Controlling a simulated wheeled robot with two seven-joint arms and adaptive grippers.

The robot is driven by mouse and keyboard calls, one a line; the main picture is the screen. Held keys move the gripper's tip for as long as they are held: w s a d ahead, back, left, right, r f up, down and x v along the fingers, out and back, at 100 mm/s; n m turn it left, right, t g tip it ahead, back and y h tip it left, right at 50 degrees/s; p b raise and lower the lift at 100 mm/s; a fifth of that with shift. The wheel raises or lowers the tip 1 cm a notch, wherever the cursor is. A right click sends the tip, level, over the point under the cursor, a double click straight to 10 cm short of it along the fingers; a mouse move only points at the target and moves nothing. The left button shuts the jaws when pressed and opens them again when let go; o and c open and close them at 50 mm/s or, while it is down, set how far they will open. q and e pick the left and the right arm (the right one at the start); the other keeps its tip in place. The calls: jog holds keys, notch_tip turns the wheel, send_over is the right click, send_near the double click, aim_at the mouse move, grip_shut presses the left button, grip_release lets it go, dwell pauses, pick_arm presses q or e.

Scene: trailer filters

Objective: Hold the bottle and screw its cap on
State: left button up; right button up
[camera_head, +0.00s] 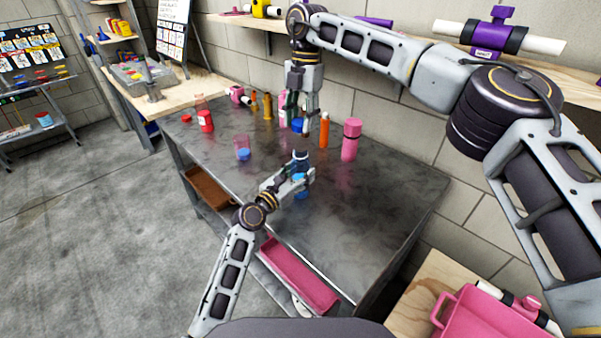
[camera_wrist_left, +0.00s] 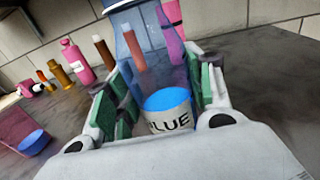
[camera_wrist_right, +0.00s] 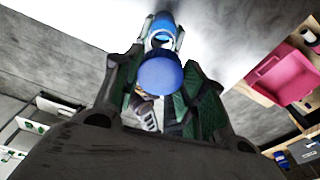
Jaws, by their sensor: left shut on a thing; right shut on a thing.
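The translucent blue bottle (camera_head: 300,158) stands upright near the middle of the dark table. Its "BLUE" label (camera_wrist_left: 170,121) shows in the left wrist view. My left gripper (camera_head: 302,178) is shut around the bottle from the side. My right gripper (camera_head: 303,121) points down above the bottle and is shut on the blue cap (camera_head: 297,125). The cap also shows between green finger pads in the right wrist view (camera_wrist_right: 160,74). There the bottle (camera_wrist_right: 162,28) appears beyond the cap, its mouth uncovered. The cap appears apart from the bottle.
An orange bottle (camera_head: 324,131) and a pink bottle (camera_head: 350,140) stand right of my right gripper. The table's (camera_head: 375,220) right part is clear.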

aim_at(300, 148)
jog(key=shift+f, duration=2.45)
jog(key=shift+f, duration=0.1)
jog(key=shift+f, duration=0.8)
jog(key=shift+f, duration=0.55)
jog(key=shift+m, duration=1.8)
jog(key=m, duration=0.4)
jog(key=shift+t+y, duration=0.3)
jog(key=shift+t, duration=0.1)
jog(key=m, duration=0.4)
jog(key=shift+t, duration=0.3)
jog(key=shift+m, duration=2.3)
